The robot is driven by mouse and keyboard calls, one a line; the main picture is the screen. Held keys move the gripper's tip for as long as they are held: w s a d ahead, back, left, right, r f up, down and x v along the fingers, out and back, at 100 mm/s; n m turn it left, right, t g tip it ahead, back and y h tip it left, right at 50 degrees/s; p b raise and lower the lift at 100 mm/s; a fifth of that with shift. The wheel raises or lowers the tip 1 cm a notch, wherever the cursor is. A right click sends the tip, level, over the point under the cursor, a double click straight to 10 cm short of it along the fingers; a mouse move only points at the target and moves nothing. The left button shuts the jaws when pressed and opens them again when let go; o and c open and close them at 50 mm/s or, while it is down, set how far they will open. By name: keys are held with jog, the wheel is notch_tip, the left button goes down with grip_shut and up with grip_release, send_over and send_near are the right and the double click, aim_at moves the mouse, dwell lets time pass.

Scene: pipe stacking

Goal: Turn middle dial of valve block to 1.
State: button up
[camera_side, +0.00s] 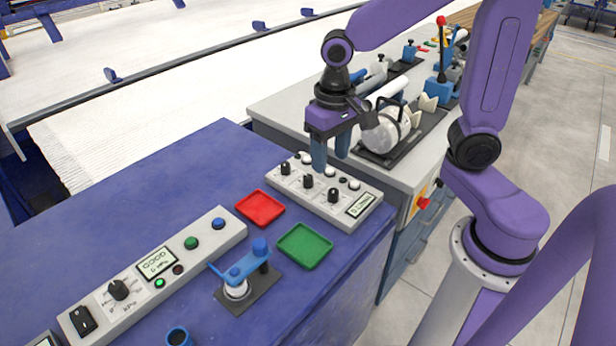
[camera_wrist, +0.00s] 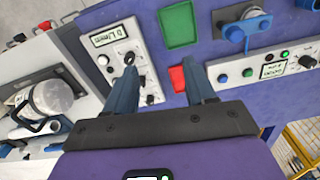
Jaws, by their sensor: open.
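The valve block (camera_side: 322,200) is a light grey box on the blue bench with three black dials in a row and a small display (camera_side: 360,204) at its right end. The middle dial (camera_side: 308,181) is upright between the other two; its setting is too small to read. My gripper (camera_side: 331,164) is open and empty, fingers pointing down above the block, apart from the middle dial in the picture. In the wrist view, the gripper (camera_wrist: 159,66) has its left finger over part of the valve block (camera_wrist: 112,22), hiding some dials. One dial (camera_wrist: 130,58) shows beside that fingertip.
A red tray (camera_side: 261,208) and a green tray (camera_side: 304,246) lie near the block. A grey bench (camera_side: 280,112) with a round machine (camera_side: 385,133) is behind.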

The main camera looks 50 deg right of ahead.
jog(key=w+d+f+m, duration=0.1)
jog(key=w+d+m, duration=0.3)
jog(key=w+m, duration=0.5)
jog(key=m, duration=0.7)
send_over(308, 177)
notch_tip(308, 177, down, 3)
notch_tip(308, 177, down, 17)
jog(key=shift+w+r, duration=0.1)
jog(key=shift+r, duration=0.1)
grip_shut()
